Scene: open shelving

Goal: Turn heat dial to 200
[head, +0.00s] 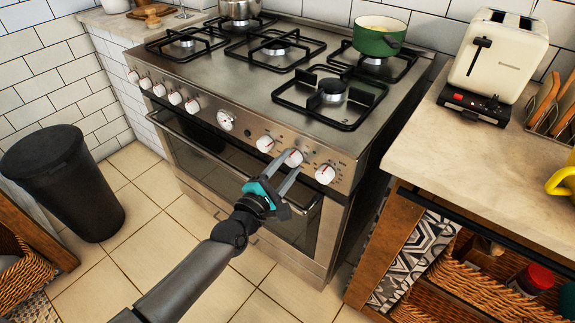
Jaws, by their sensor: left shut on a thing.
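The stove (225,75) stands against the tiled wall, with a row of white dials along its front panel. Three dials sit at the right of the panel: a left one (265,144), a middle one (293,158) and a right one (325,174). My left gripper (286,164) reaches up from below and is shut on the middle dial, one finger on each side. The fingers partly cover that dial's edges. The markings around the dials are too small to read. My right gripper is not in view.
A green pot (379,38) and a steel pot (239,9) stand on the hob. The oven door handle (215,150) runs below the panel. A counter (470,160) with a toaster (496,55) is at the right. A dark bin (65,180) stands on the left floor.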

